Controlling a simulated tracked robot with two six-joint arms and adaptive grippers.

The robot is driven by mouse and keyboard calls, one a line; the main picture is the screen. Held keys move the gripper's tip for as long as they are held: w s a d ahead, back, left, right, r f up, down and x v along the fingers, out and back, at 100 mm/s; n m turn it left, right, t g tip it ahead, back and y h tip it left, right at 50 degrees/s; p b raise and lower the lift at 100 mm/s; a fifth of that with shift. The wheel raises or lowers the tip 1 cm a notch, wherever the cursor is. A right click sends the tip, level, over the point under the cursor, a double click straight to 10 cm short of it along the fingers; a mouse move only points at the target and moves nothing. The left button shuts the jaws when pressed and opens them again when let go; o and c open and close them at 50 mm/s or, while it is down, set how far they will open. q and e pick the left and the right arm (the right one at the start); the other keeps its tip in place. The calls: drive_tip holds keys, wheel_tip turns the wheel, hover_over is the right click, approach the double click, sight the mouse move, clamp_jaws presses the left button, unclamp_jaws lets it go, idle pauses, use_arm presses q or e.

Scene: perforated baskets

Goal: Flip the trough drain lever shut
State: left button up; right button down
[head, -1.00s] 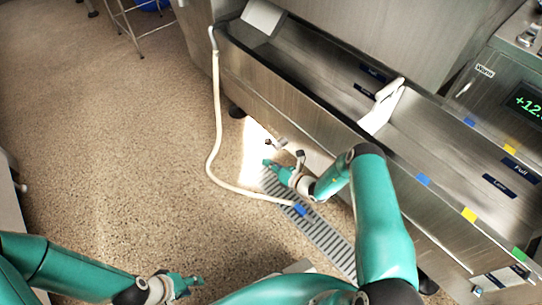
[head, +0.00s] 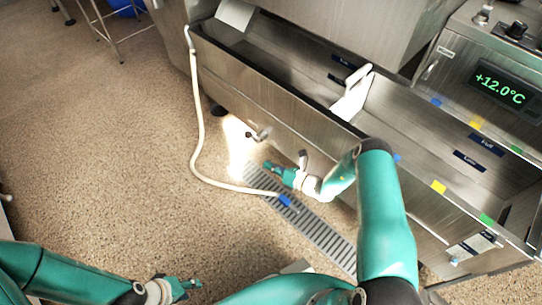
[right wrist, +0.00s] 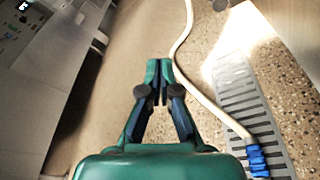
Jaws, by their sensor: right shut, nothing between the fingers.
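The trough (head: 290,115) is a long steel channel. A small metal drain lever with a dark end (head: 258,133) sticks out low on its front, above the bright floor patch. My right gripper (head: 268,165) is shut and empty, slightly below and right of the lever in the head view, apart from it in the picture. The right wrist view shows its fingertips together (right wrist: 160,66); I cannot make out the lever there. My left gripper (head: 196,284) is low in the head view, far from the trough; its finger opening is too small to tell.
A cream hose (head: 197,130) hangs from the trough's left end and runs along the floor to a blue end (head: 285,201) on a floor grate (head: 320,235). A control panel (head: 500,90) reads +12.0°C. Open floor lies to the left.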

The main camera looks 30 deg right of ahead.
drive_tip(key=s+a+f+n+g+y, duration=0.1)
drive_tip(key=s+a+n+g+y, duration=0.2)
drive_tip(key=s+a+n+g, duration=1.25)
drive_tip(key=s+d+r+n+h, duration=0.2)
drive_tip(key=s+n+h, duration=0.3)
drive_tip(key=s+n, duration=0.65)
drive_tip(key=r+n, duration=0.1)
drive_tip(key=n, duration=0.2)
drive_tip(key=a+r+n+t, duration=0.1)
drive_tip(key=r+n, duration=0.1)
drive_tip(key=n, duration=0.1)
drive_tip(key=r+n+t+h, duration=0.1)
drive_tip(key=n, duration=0.2)
drive_tip(key=shift+s+a+r, duration=0.15)
drive_tip(key=shift+s+a, duration=0.1)
drive_tip(key=shift+a, duration=0.05)
